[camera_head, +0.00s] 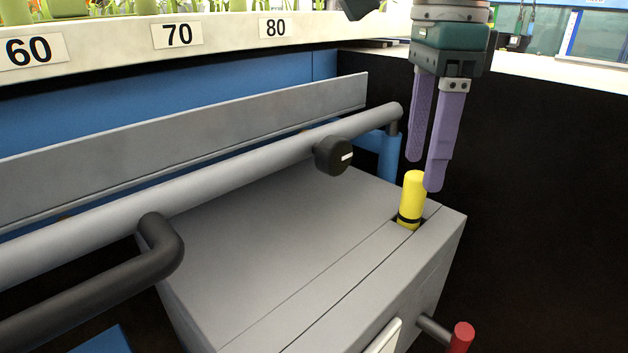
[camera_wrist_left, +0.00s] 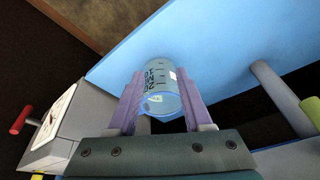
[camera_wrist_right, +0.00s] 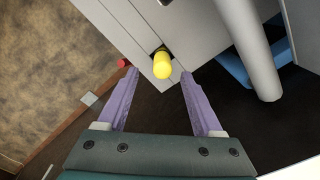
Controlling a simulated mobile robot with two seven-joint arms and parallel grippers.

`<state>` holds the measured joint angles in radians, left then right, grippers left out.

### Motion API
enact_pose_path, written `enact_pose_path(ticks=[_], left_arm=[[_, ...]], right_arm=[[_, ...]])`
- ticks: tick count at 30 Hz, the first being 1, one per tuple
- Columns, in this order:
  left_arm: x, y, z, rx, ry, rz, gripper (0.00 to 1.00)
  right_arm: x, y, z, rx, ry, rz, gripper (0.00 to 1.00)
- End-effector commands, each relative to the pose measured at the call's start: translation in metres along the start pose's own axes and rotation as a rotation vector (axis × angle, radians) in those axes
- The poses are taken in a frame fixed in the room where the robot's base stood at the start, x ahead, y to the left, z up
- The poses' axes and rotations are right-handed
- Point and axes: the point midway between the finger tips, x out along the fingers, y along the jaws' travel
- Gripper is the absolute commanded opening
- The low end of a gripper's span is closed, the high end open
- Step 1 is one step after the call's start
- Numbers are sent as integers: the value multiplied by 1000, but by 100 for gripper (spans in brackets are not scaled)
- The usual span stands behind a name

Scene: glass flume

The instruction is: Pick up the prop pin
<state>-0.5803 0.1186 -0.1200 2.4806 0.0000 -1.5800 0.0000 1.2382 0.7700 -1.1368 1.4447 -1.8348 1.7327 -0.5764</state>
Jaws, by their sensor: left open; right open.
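The prop pin appears to be the yellow peg (camera_head: 412,196) with a black band, standing upright in a slot in the grey box (camera_head: 270,250). It also shows in the right wrist view (camera_wrist_right: 162,66), lined up between the fingertips. My right gripper (camera_head: 425,174) points down, its purple fingers open just above and beside the yellow top. It is empty, and the jaws do not visibly close around the pin. My left gripper (camera_wrist_left: 160,76) shows only in its wrist view, open, with a clear marked cup (camera_wrist_left: 160,88) between its fingers. I cannot tell whether they touch it.
A long grey pipe (camera_head: 250,163) with a black knob (camera_head: 333,155) runs behind the box. A dark bent handle (camera_head: 165,245) is at the left. A red-tipped lever (camera_head: 462,336) sticks out at lower right. The number ledge (camera_head: 110,45) is at the back.

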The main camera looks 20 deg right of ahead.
Motion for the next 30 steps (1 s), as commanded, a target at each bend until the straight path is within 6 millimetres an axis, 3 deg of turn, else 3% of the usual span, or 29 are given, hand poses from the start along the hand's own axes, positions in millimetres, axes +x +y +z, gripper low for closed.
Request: enact_pose_path(ticks=[1,6,14,30], left_arm=[[5,0,2,2,0,-1,50],[8,-1,3,5,-1,-4,50],[8,-1,3,6,-1,-4,50],[8,1,3,-1,0,1,50]], right_arm=[[12,-2,1,1,0,3,68],[33,-3,0,0,1,2,68],[36,-3,1,0,-1,0,68],[35,-3,1,0,-1,0,9]])
